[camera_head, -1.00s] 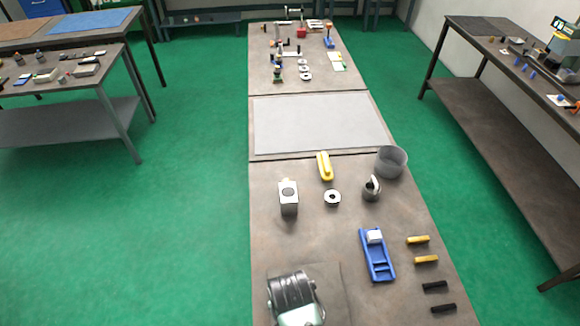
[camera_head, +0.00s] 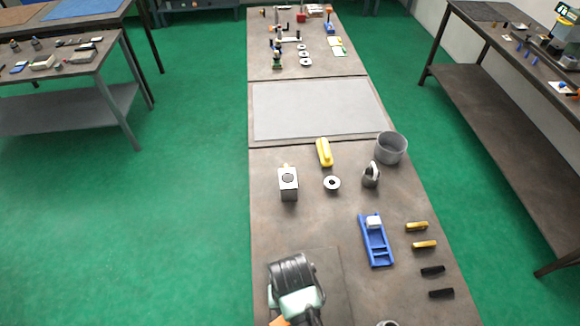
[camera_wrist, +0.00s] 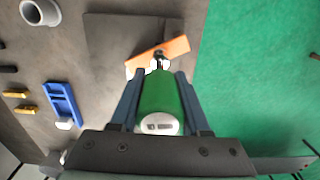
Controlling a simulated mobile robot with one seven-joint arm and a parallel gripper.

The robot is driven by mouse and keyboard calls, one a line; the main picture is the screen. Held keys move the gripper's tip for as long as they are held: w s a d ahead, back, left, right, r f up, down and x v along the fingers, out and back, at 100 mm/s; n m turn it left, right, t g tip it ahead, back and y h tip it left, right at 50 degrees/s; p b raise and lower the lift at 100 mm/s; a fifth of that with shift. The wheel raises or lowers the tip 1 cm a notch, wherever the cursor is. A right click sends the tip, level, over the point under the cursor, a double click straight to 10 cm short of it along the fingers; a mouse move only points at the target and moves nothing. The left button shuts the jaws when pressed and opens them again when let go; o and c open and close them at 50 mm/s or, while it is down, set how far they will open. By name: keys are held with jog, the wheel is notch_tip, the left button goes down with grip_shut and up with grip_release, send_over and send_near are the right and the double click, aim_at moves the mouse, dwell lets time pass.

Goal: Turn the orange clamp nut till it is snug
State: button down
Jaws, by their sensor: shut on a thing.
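In the wrist view an orange bar (camera_wrist: 172,50), which looks like the clamp nut, lies just beyond the fingertips, slanting up to the right. Small dark and white parts sit at its middle. My gripper (camera_wrist: 160,73) has a green cylinder (camera_wrist: 160,95) with a silver end cap between its dark blue fingers, and looks shut on it. Whether the cylinder joins the orange part cannot be told. In the head view only an orange corner (camera_head: 280,321) shows at the bottom edge; my arm covers the rest.
A dark plate (camera_wrist: 105,35) lies under the orange part. A blue holder (camera_head: 375,245) with a white block stands to the right, beside yellow pieces (camera_head: 417,226) and black pieces (camera_head: 433,270). A grey cup (camera_head: 391,148) and a metal block (camera_head: 288,184) stand farther back.

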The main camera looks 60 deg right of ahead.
jog(key=n, duration=0.5)
jog(key=shift+n, duration=0.4)
jog(key=n, duration=0.5)
jog(key=shift+f+b, duration=0.35)
jog(key=shift+f, duration=0.4)
dwell(0.8)
jog(key=c, duration=0.9)
grip_release()
grip_shut()
